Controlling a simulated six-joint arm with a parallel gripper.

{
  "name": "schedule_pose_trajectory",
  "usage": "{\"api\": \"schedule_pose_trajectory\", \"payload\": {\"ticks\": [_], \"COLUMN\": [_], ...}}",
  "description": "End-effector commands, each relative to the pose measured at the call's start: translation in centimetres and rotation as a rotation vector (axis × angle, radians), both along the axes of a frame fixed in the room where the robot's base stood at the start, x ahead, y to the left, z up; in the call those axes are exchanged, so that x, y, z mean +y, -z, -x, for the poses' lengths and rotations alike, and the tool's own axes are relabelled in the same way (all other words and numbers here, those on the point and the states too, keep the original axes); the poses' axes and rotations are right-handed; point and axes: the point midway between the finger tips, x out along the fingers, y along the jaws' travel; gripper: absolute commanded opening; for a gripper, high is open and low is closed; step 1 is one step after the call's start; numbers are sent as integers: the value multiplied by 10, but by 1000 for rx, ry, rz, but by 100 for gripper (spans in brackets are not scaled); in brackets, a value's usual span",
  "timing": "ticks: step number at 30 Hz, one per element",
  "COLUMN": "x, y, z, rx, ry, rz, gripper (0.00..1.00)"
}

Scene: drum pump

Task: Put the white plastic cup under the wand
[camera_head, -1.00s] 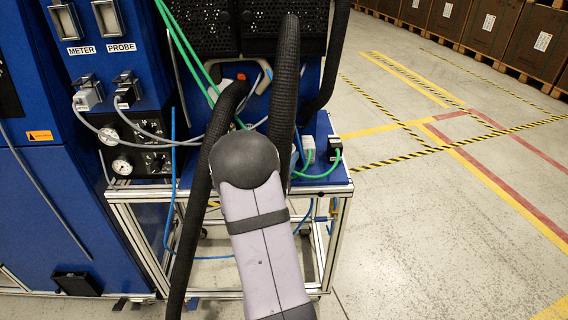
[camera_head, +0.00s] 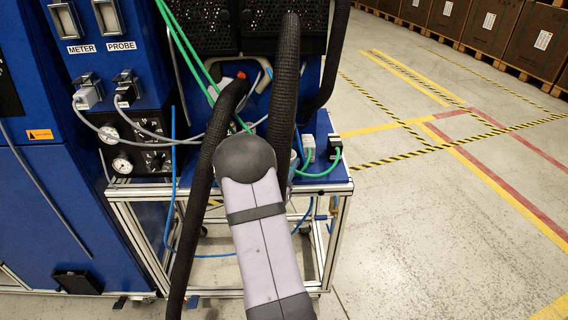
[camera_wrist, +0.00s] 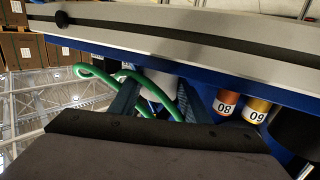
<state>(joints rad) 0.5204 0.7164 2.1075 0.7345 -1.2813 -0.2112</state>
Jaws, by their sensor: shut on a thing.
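In the wrist view my gripper (camera_wrist: 158,98) has two dark fingers rising from the dark body at the bottom. A pale, rounded thing, which looks like the white plastic cup (camera_wrist: 157,88), is between them, and my gripper is shut on it. A green hose crosses close to the fingers and partly covers the cup. In the head view my own arm hides the gripper and most of the space around it. I cannot make out the wand clearly in either view.
A blue-topped metal cart (camera_head: 322,181) stands beside the blue cabinet (camera_head: 50,205) with METER and PROBE labels. Green hoses and plugs (camera_head: 308,147) are on the cart. Orange containers marked 08 (camera_wrist: 226,104) and 09 (camera_wrist: 256,110) stand near the gripper. The floor (camera_head: 440,240) at right is clear.

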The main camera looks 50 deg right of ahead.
Motion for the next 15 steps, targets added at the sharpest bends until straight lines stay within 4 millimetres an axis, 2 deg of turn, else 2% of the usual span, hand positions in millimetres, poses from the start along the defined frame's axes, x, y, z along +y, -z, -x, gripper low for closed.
{"api": "schedule_pose_trajectory", "payload": {"ticks": [4,5,6,7,15], "x": [0,0,0,0,0], "y": [5,4,3,3,3], "z": [0,0,0,0,0], "rx": [0,0,0,0,0], "ry": [0,0,0,0,0], "rz": [0,0,0,0,0], "gripper": [22,48,57,62,62]}}
